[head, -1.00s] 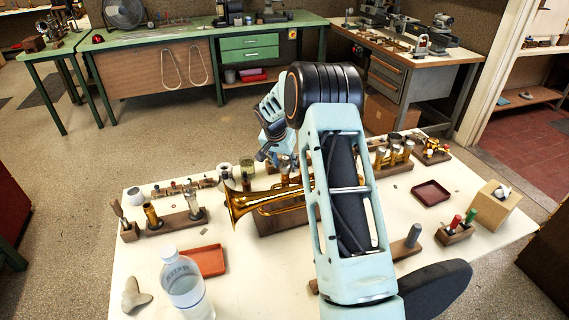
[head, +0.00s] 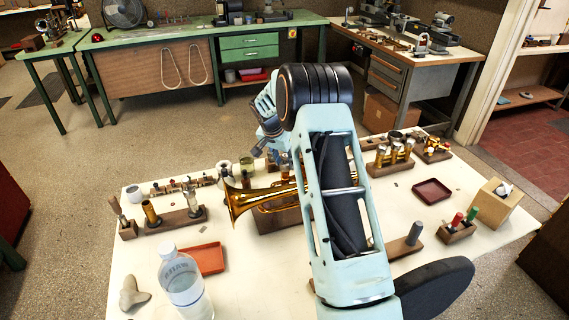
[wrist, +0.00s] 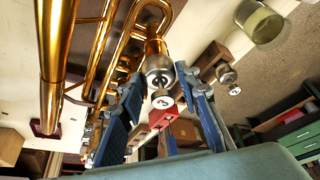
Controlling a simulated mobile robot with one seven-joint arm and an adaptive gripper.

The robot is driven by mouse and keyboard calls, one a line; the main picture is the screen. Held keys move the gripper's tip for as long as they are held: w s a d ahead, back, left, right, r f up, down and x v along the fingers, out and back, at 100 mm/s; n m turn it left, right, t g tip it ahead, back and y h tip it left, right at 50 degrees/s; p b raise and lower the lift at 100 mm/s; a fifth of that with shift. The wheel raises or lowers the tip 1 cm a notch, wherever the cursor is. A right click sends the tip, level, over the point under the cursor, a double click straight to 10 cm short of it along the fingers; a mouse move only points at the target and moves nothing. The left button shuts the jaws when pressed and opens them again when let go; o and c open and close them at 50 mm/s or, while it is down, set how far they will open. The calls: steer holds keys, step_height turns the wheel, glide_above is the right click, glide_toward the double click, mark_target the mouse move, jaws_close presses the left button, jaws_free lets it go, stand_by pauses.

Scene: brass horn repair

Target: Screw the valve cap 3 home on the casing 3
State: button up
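The valve cap (wrist: 160,76) shows in the wrist view as a silver ring at the end of a brass casing (wrist: 155,48). A stem with a white numbered button (wrist: 163,100) stands out from it; the digit is hard to read. My gripper (wrist: 160,74) has one blue finger on each side of the cap and stem. The fingers look slightly wider apart than the cap; contact is not clear. In the head view my gripper (head: 277,152) is at the brass horn (head: 245,201), and my arm hides the valves.
Another numbered valve top (wrist: 228,76) and a glass jar (wrist: 260,20) are close on the right in the wrist view. A water bottle (head: 183,285), an orange tray (head: 205,258) and a dark red tray (head: 432,191) stand on the white table. Several small wooden racks surround the horn.

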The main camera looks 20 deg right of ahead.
steer(key=o, duration=0.3)
steer(key=shift+o, duration=0.2)
steer(key=shift+r, duration=0.1)
